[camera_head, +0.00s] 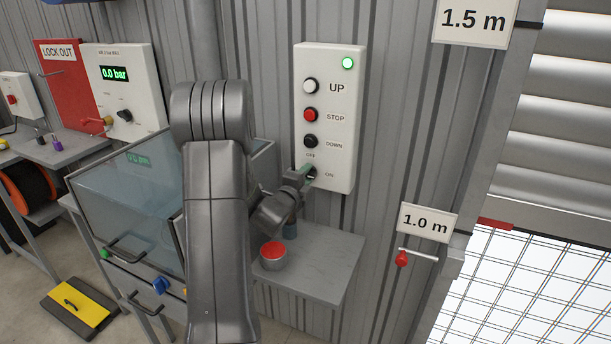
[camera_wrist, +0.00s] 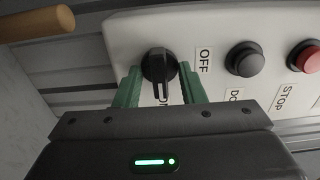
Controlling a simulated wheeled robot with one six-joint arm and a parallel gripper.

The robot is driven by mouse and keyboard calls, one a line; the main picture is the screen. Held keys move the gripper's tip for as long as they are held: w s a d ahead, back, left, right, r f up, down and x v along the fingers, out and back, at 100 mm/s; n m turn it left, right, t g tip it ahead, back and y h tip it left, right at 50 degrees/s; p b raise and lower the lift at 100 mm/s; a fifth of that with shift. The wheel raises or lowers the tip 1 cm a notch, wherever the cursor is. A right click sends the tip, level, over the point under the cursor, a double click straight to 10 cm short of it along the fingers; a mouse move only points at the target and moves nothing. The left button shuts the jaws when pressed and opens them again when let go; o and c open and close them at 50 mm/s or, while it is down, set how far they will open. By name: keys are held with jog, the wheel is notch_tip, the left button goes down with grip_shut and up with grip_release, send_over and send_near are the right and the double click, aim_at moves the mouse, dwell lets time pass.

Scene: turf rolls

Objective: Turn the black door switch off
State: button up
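The black door switch (camera_wrist: 159,66) is a round knob with a raised ridge on the white control box (camera_head: 342,120). In the wrist view its ridge points down the picture, to the partly hidden ON label, and the OFF label (camera_wrist: 204,60) is on its right. My gripper (camera_wrist: 161,84) is open, with one green finger on each side of the knob. Narrow gaps seem to show between fingers and knob; contact is hard to tell. In the head view my gripper (camera_head: 309,173) is at the box's bottom and mostly hides the switch.
Above the switch are the DOWN button (camera_head: 311,141), red STOP button (camera_head: 311,115), UP button (camera_head: 311,86) and a lit green lamp (camera_head: 348,63). A small grey shelf (camera_head: 335,262) with a red-topped pot (camera_head: 273,256) is below. A wooden handle (camera_wrist: 38,24) is near my gripper.

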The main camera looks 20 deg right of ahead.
grip_shut()
jog(key=shift+f+b, duration=0.1)
jog(key=shift+b, duration=0.25)
jog(key=n+b, duration=0.4)
jog(key=n, duration=1.3)
jog(key=shift+n, duration=0.7)
